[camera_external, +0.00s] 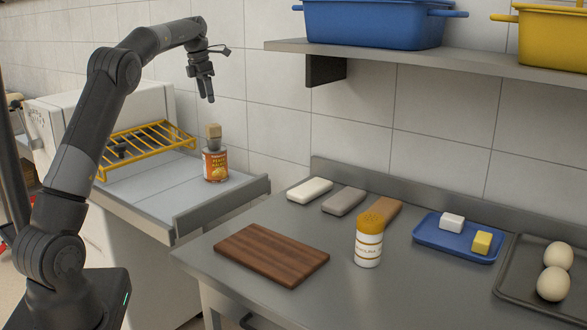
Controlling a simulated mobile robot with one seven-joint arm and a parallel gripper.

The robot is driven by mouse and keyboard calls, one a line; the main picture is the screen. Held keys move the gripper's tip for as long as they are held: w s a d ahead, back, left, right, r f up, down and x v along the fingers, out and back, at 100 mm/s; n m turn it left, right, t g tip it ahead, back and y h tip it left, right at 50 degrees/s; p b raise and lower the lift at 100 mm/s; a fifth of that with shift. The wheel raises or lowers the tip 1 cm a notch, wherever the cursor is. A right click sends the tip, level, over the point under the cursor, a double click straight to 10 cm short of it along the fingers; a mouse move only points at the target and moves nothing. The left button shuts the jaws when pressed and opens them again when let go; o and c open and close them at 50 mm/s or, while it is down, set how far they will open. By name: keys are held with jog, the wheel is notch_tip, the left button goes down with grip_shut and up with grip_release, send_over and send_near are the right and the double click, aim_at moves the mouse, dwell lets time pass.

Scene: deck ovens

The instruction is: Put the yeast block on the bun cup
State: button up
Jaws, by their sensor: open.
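A small tan block (214,130), which may be the yeast block, sits on top of a small grey cup-like piece (213,144), which may be the bun cup. Both stand on a can with an orange-red label (215,166) on the grey surface at the left. The tan block looks upright and centred. I cannot tell for sure what the grey piece is. My gripper (204,97) is open and empty, pointing down in the air. In the picture it is above the stack, with a clear gap.
A yellow wire rack (147,148) lies left of the can. On the counter are a wooden board (271,253), an orange-topped shaker (369,241), several bars, a blue tray (456,253) with white and yellow blocks, and a dark tray (523,302) with eggs. A shelf (480,65) overhangs.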

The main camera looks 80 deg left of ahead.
jog(key=shift+r, duration=0.15)
jog(key=w+d+r+m+t, duration=0.15)
jog(key=w+d+m, duration=0.3)
jog(key=d, duration=0.45)
jog(key=w+d+r+m+g, duration=0.1)
jog(key=w+d+r+m, duration=0.3)
jog(key=d, duration=0.5)
jog(key=d+m+t, duration=0.1)
jog(key=d+m, duration=1)
jog(key=d, duration=0.7)
jog(key=s+d+f+m+t, duration=0.1)
jog(key=s+d+f+m, duration=0.15)
jog(key=d+m, duration=0.35)
jog(key=s+d+f+m+t, duration=0.1)
jog(key=s+d+m, duration=0.25)
jog(key=d, duration=0.55)
jog(key=s+d+f+m, duration=0.9)
jog(key=d+m, duration=0.1)
jog(key=m, duration=0.1)
jog(key=shift+d+h, duration=0.2)
jog(key=shift+h, duration=0.2)
